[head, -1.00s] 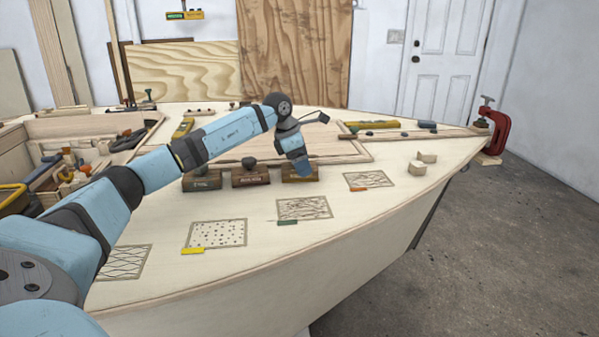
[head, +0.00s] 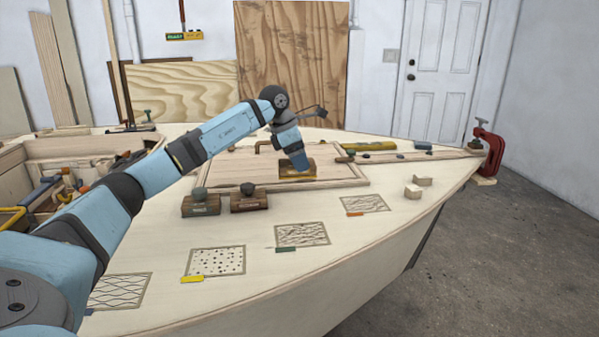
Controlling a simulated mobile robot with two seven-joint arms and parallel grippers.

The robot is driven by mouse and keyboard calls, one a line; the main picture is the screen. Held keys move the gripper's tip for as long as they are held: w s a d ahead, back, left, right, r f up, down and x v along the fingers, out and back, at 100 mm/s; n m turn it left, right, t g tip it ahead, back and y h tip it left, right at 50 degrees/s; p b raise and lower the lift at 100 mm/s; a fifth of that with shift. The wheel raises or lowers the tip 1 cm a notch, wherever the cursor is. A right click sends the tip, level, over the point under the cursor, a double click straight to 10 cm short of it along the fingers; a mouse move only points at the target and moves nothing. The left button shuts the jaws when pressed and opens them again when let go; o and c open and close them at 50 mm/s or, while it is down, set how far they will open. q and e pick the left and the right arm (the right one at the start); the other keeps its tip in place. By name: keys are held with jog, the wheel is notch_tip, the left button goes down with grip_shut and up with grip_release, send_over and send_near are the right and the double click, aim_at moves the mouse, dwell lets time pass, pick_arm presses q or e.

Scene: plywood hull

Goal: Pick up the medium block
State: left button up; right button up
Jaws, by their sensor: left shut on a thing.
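My left gripper (head: 297,170) is shut on a golden-brown block (head: 297,175) at its tip and holds it above the plywood deck. My arm covers the upper part of this block, and its label is too small to read. Two darker brown blocks with dark knobs stand side by side on the deck, a left one (head: 201,208) and a right one (head: 249,204). Their labels are too small to read for certain. My right gripper is not in view.
Patterned squares lie along the deck's front, one dotted (head: 217,262), with coloured tags beside them. Two small wooden pieces (head: 414,192) lie at the right. A red clamp (head: 493,150) grips the far right tip. An open tool compartment (head: 60,160) is at the left.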

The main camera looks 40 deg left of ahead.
pick_arm(q)
notch_tip(320, 180, up, 5)
jog(key=shift+r+p, duration=0.1)
jog(key=shift+p, duration=0.5)
notch_tip(320, 180, up, 5)
jog(key=shift+r+p, duration=0.1)
jog(key=shift+p, duration=0.65)
jog(key=shift+r, duration=0.5)
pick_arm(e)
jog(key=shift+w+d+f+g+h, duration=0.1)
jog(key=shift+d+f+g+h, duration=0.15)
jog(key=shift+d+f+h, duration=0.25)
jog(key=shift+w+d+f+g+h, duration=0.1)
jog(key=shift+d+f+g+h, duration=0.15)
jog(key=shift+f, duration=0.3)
pick_arm(q)
jog(key=shift+o, duration=1.1)
jog(key=shift+d, duration=0.1)
jog(key=shift+c, duration=0.2)
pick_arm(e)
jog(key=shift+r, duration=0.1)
